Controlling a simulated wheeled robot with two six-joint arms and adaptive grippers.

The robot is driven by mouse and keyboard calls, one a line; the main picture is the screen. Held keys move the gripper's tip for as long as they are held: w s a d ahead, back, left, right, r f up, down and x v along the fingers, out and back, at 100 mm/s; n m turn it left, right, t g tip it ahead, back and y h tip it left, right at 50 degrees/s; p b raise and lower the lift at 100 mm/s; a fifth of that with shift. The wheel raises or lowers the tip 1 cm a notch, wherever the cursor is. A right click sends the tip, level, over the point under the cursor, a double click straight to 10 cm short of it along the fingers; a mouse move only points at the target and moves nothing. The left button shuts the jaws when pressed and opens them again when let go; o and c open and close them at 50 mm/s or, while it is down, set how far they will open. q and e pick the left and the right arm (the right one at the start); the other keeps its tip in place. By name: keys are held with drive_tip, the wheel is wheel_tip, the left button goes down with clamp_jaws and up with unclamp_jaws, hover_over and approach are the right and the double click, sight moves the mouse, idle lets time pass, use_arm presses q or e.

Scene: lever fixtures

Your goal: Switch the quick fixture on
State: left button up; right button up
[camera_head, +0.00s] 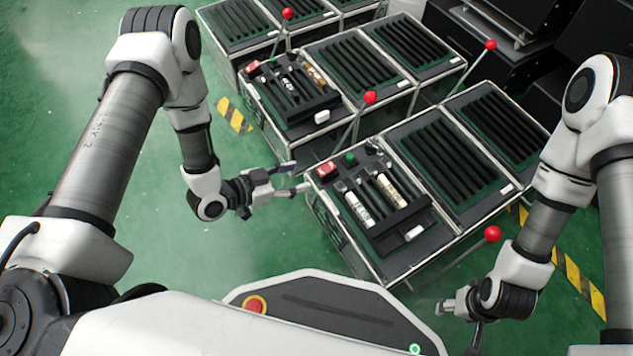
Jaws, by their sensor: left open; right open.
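The nearest lever fixture (470,221) is a dark, metal-edged box with slotted panels. One red-knobbed lever (493,233) slants up and right from its front right side. Another red-knobbed lever (370,97) rises at its far left side. Which one is the quick fixture's lever I cannot tell. My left gripper (293,179) is open and empty, just left of the box's left corner, near a red button (326,169); whether it touches the box is unclear. My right gripper (456,325) is open and empty, below and left of the front lever's knob, apart from it.
A second fixture box (345,62) stands behind, with a red-knobbed lever (490,44) at its right and another (288,13) at its far left. Yellow-black floor strips (234,116) lie left and right. Green floor (230,250) is open at left. Dark equipment (500,20) fills the back right.

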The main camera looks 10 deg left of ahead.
sight(325, 169)
use_arm(q)
drive_tip(key=b+x, duration=0.3)
drive_tip(key=x, duration=0.4)
drive_tip(key=shift+b, duration=0.4)
drive_tip(key=shift+w+d, duration=0.15)
drive_tip(key=shift+r, duration=0.1)
clamp_jaws()
